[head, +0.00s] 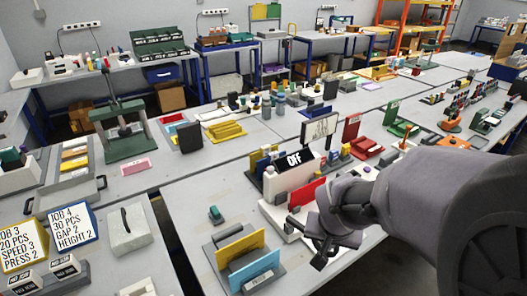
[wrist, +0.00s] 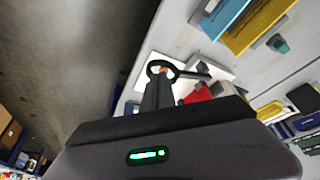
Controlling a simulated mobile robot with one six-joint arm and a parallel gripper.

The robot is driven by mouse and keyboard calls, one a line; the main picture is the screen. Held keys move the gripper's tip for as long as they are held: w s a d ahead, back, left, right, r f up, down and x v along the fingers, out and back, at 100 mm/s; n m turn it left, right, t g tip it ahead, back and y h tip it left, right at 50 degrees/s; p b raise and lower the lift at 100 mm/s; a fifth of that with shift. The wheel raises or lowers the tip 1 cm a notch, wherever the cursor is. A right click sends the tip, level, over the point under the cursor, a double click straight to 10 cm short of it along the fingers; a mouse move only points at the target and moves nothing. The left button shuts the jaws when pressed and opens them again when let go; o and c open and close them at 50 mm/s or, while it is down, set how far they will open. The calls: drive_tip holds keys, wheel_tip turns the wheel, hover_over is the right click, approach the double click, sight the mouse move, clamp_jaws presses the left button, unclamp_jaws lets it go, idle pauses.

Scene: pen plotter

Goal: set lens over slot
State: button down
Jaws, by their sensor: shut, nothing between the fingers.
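A black ring-shaped lens (wrist: 161,68) with a dark arm reaching right shows in the wrist view, over the white base of the plotter. A small orange spot shows inside the ring. My gripper (wrist: 157,82) is shut and empty, its fingertips right at the near edge of the ring; I cannot tell whether they touch it. In the head view my gripper (head: 320,250) is at the front right end of the white plotter (head: 285,182), which has a red panel (head: 306,192) and a display reading OFF. The slot cannot be made out.
A grey stand with yellow and blue panels (head: 240,248) is left of my gripper, with a small teal-topped piece (head: 215,213) behind it. Job cards (head: 72,227) and a grey block (head: 130,228) are on the left table. Bare tabletop (head: 190,195) lies between.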

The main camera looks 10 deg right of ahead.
drive_tip(key=w+d+f+b, duration=0.1)
drive_tip(key=w+d+f, duration=0.1)
drive_tip(key=w+f, duration=0.1)
drive_tip(key=shift+w+d+f, duration=0.4)
drive_tip(key=shift+w, duration=0.5)
drive_tip(key=shift+d, duration=0.1)
